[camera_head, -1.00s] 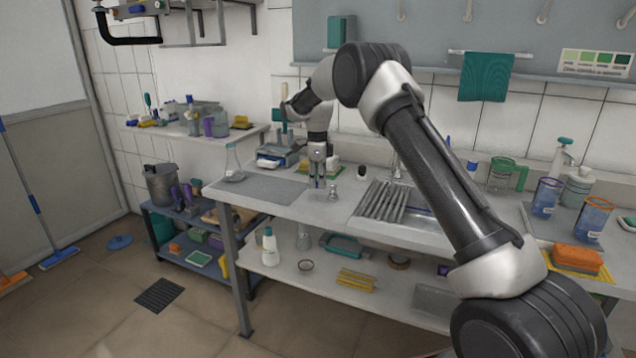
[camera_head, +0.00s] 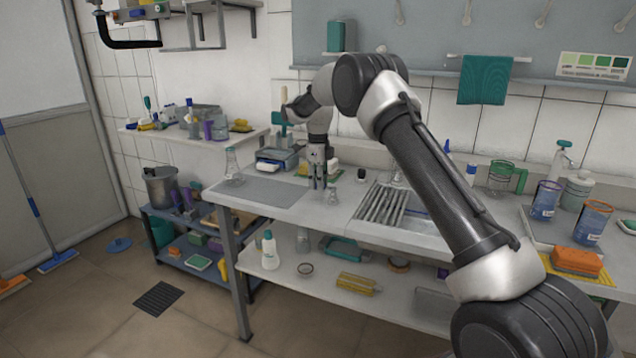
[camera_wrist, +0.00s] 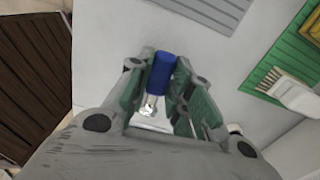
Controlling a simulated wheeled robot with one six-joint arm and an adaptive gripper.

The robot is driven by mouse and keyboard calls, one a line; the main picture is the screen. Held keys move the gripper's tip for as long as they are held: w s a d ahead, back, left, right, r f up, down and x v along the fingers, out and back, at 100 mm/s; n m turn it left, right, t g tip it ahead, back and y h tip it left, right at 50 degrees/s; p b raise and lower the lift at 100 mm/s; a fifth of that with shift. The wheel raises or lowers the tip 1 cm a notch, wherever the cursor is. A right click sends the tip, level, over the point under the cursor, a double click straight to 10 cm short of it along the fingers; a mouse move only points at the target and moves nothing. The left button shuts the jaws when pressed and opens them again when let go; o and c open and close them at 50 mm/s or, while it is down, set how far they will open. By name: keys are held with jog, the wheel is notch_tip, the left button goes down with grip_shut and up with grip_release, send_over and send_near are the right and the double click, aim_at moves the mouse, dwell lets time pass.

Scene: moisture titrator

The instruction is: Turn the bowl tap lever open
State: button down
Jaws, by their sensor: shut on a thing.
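My gripper (camera_head: 316,186) points down low over the worktop, left of the sink. In the wrist view, my gripper (camera_wrist: 157,88) has its fingers closed around a short blue cylinder (camera_wrist: 161,72) with a shiny stem below it. I cannot tell whether this is the bowl tap lever; the fingers hide it in the head view. A metal sink tap (camera_head: 397,176) is partly hidden behind my arm. No lever on it can be made out.
A small clear flask (camera_head: 331,196) stands just right of my gripper. A larger flask (camera_head: 233,166) stands near the left edge, by a grey mat (camera_head: 258,190). A green mat with a brush (camera_wrist: 290,88) lies close by. A ribbed rack (camera_head: 381,205) sits at the sink.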

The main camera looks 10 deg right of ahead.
jog(key=c, duration=1.3)
grip_release()
notch_tip(320, 180, up, 12)
jog(key=shift+r, duration=0.1)
